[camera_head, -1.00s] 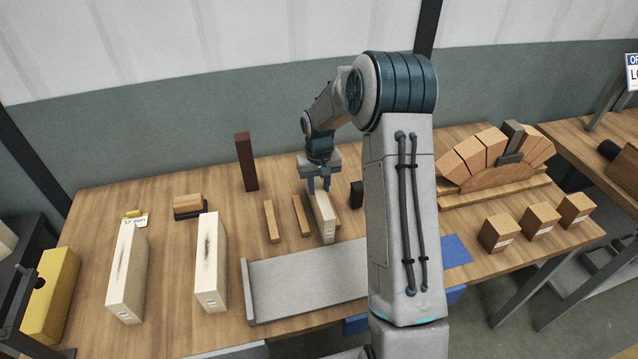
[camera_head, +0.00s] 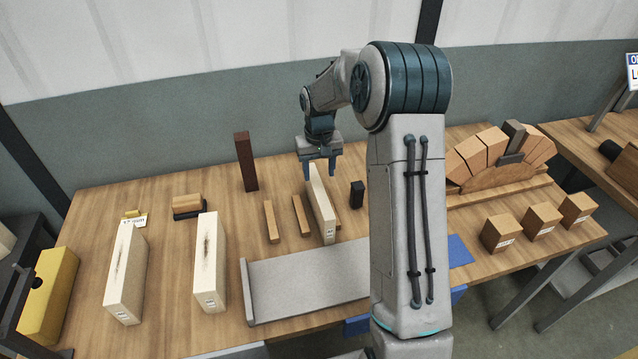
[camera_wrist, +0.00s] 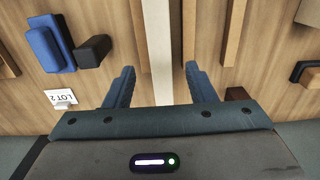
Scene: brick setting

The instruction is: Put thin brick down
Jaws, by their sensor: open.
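The thin brick (camera_head: 321,207) is a long, narrow, pale block standing on the wooden table among short brown strips. In the wrist view the thin brick (camera_wrist: 158,45) runs between my two fingers, with a gap on each side. My gripper (camera_head: 320,173) is open over the far end of the brick and holds nothing. In the wrist view my gripper's blue fingers (camera_wrist: 157,84) are spread apart. Part of the table behind my arm is hidden.
Brown strips (camera_head: 271,222) (camera_head: 301,215) lie left of the brick, and a black block (camera_head: 357,194) stands right. A tall dark brick (camera_head: 246,161) stands behind. A grey tray (camera_head: 305,281) lies in front. Two thicker pale bricks (camera_head: 127,272) (camera_head: 210,262) stand left.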

